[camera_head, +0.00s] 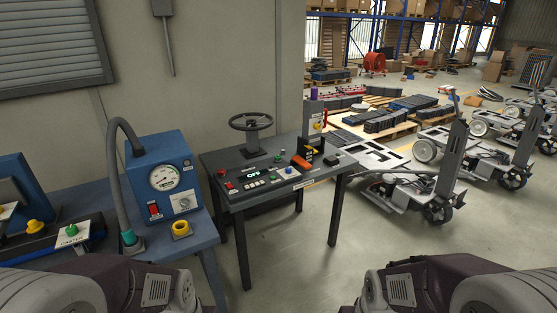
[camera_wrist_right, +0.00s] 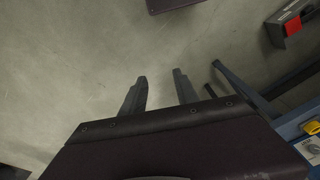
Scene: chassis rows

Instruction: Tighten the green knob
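A small green knob (camera_head: 71,230) sits on a light label plate on top of a box-shaped panel (camera_head: 80,240), at the left of the camera_head view. The lettering below it is too small to read, and how far it is turned cannot be told. My right gripper (camera_wrist_right: 159,76) shows in the right wrist view, its two fingers apart with nothing between them, above bare floor and away from the knob. In the camera_head view only parts of my two arms show along the bottom edge, and the left gripper is outside the view.
A blue gauge box (camera_head: 164,177) with a grey hose (camera_head: 113,170) stands right of the knob, with a yellow ring (camera_head: 181,229) in front. A dark console table (camera_head: 230,196) with a handwheel (camera_head: 251,122) stands further right. Wheeled chassis (camera_head: 418,188) stand beyond it. The floor (camera_head: 290,260) is clear.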

